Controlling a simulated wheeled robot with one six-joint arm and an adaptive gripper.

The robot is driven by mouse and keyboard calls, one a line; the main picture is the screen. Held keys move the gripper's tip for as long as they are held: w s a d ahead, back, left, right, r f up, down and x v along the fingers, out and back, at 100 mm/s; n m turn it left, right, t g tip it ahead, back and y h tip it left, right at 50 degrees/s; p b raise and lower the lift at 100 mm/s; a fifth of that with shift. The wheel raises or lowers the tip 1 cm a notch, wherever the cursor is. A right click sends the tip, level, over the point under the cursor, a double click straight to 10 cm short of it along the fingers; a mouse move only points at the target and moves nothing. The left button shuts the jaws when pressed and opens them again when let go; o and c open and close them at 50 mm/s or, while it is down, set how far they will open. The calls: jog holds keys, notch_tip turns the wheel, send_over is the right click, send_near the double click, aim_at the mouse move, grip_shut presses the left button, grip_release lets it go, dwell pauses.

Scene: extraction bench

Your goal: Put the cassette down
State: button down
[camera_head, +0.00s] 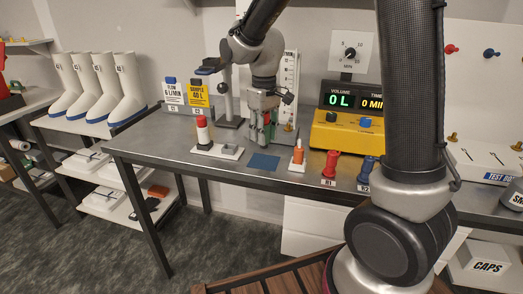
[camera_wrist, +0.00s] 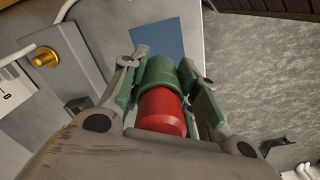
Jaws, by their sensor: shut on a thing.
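My gripper (camera_head: 261,130) is above the steel bench (camera_head: 165,140), pointing down, shut on the cassette. In the wrist view, the cassette (camera_wrist: 162,105) is a cylinder with a green part and a red end, between the two fingers of my gripper (camera_wrist: 170,75). In the head view, only a small strip of red and green shows between the fingers. A flat blue square (camera_head: 264,161) lies bare on the bench, just in front of my gripper; it also shows beyond the cassette in the wrist view (camera_wrist: 185,38). I cannot tell how high the cassette's lower end is.
A red-and-white cylinder (camera_head: 203,130) stands on a white base to the left. An orange piece (camera_head: 298,155), a red holder (camera_head: 330,164) and a blue holder (camera_head: 367,168) stand to the right. The yellow meter (camera_head: 346,133) and a scale stand behind. The bench's front edge is close.

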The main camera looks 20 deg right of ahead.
aim_at(264, 148)
jog(key=shift+f, duration=2.45)
jog(key=shift+f, duration=0.15)
jog(key=c, duration=1.1)
grip_release()
